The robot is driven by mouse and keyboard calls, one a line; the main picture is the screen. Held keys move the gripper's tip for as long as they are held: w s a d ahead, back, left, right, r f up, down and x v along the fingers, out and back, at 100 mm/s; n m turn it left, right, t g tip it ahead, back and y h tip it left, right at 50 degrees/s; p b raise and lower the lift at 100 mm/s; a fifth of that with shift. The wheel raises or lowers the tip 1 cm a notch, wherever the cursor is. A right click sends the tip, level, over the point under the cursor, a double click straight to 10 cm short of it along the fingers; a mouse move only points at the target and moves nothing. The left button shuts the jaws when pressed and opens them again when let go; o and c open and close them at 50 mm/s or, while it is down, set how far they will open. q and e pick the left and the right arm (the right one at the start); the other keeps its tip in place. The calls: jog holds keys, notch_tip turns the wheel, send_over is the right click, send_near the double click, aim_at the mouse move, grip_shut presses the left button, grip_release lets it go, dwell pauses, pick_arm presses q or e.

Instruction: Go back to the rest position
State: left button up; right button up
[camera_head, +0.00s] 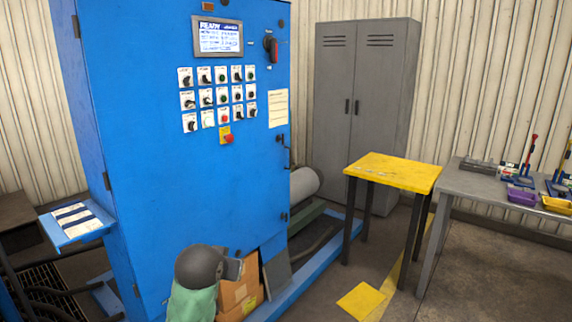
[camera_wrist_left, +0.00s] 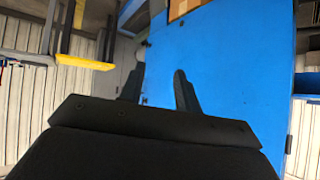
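My left gripper (camera_wrist_left: 157,86) shows in the left wrist view with its two dark fingers spread apart and nothing between them. It faces the blue control cabinet (camera_wrist_left: 222,75), which looks turned over in that view. In the head view the blue cabinet (camera_head: 160,160) fills the left half. A grey and green rounded part at the bottom of the head view, in front of the cabinet, seems to be my left arm; its fingers cannot be made out there. My right gripper is in neither view.
Orange-brown boxes (camera_head: 238,292) stand low at the cabinet's foot. A yellow-topped table (camera_head: 393,170) and a grey workbench (camera_head: 480,182) with tools and small bins stand to the right. A grey locker (camera_head: 366,100) is behind. Open floor (camera_head: 480,285) lies at front right.

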pick_arm(q)
jog(key=s+f+g, duration=0.4)
jog(key=s+f, duration=1.2)
jog(key=s, duration=0.4)
jog(key=s+f+g, duration=0.4)
jog(key=s+f, duration=1.2)
jog(key=s, duration=0.3)
jog(key=shift+s+a+g, duration=0.3)
jog(key=shift+s+a, duration=0.1)
jog(key=shift+a, duration=0.05)
